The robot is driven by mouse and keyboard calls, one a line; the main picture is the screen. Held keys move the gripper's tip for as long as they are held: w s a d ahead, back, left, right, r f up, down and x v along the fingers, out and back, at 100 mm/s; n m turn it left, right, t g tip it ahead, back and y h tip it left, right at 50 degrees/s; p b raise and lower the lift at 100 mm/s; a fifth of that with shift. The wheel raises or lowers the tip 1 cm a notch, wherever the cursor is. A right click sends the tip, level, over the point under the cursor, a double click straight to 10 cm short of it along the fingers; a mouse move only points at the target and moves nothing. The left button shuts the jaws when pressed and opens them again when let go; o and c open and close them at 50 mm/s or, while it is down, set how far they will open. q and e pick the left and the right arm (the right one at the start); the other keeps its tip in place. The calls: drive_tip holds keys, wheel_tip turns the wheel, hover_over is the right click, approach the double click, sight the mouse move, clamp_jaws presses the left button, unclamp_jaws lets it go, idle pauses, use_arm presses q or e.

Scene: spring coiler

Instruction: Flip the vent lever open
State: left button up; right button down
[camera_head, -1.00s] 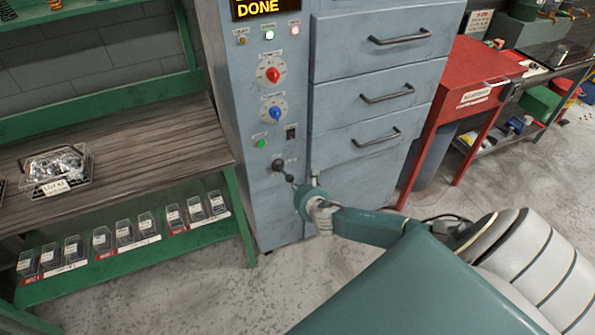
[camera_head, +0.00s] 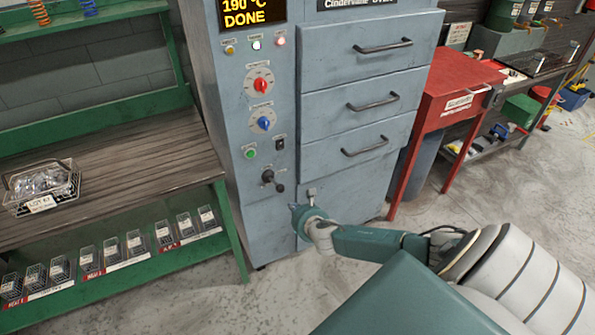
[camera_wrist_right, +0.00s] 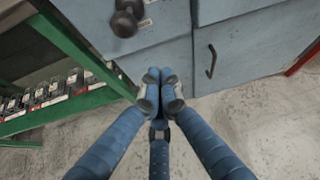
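The vent lever (camera_head: 268,177) is a dark lever with a round hub and a knob that points down and to the right, low on the grey-blue oven's control panel. It also shows large at the top of the right wrist view (camera_wrist_right: 125,22). My right gripper (camera_head: 300,213) is below and to the right of the lever, apart from it, in front of the lower cabinet. In the right wrist view its blue fingers (camera_wrist_right: 161,88) come together at their tips, with nothing seen between them. My left gripper is in neither view.
The oven's panel carries a green button (camera_head: 250,154), a blue knob (camera_head: 264,123) and a red knob (camera_head: 261,86) above the lever. A green workbench (camera_head: 230,235) stands close on the left. A red table (camera_head: 453,88) stands on the right.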

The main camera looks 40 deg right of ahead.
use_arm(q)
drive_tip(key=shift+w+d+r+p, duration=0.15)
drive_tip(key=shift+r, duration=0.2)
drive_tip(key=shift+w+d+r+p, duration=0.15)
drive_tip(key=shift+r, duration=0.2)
use_arm(e)
drive_tip(key=s+a+r, duration=0.2)
drive_tip(key=s+r, duration=0.3)
drive_tip(key=r, duration=0.2)
drive_tip(key=shift+r, duration=0.35)
drive_tip(key=shift+d, duration=0.1)
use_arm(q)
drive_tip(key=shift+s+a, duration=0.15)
